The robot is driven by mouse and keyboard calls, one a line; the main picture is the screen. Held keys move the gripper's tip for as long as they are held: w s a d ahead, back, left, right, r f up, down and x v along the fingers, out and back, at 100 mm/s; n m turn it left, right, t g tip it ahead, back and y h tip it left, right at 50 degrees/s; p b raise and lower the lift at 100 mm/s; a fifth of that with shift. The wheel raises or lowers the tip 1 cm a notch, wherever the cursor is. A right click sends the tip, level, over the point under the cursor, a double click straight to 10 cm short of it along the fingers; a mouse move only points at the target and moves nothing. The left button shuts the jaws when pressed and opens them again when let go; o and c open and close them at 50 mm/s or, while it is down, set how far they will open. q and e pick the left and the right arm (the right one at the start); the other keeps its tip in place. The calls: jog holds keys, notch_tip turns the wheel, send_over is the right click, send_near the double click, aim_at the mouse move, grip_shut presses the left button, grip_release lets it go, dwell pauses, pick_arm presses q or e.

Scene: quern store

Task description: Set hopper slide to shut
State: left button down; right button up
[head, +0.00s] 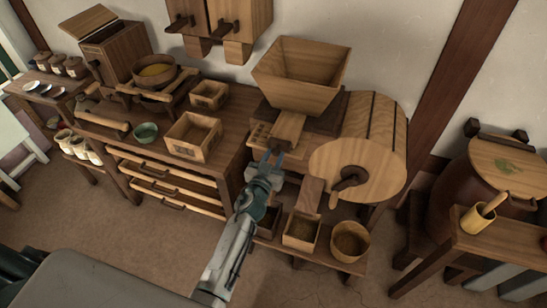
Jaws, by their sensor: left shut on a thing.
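The wooden hopper (300,77), a wide tapered box, stands at the back of the bench beside a round wooden drum. The hopper slide (288,128), a light wooden piece, sticks out below the hopper toward me. My left gripper (270,161) is at its front end and appears shut on it, though the fingers and the grip are small in view. How far the slide goes in under the hopper is hidden. My right gripper is not in view.
A wooden drum with a crank (349,179) stands close on the right of my left gripper. Below are a square box (302,231) and a round tub (350,240). An open-topped box (193,137) and a green bowl (146,132) stand on the left bench.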

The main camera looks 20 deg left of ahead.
aim_at(279, 145)
pick_arm(q)
jog(key=shift+w, duration=0.35)
jog(key=w+b, duration=0.1)
jog(key=w, duration=0.3)
jog(key=shift+w, duration=0.35)
jog(key=shift+r, duration=0.1)
jog(key=c, duration=1.1)
grip_release()
jog(key=shift+d, duration=0.1)
jog(key=shift+c, duration=0.2)
jog(key=shift+o, duration=0.3)
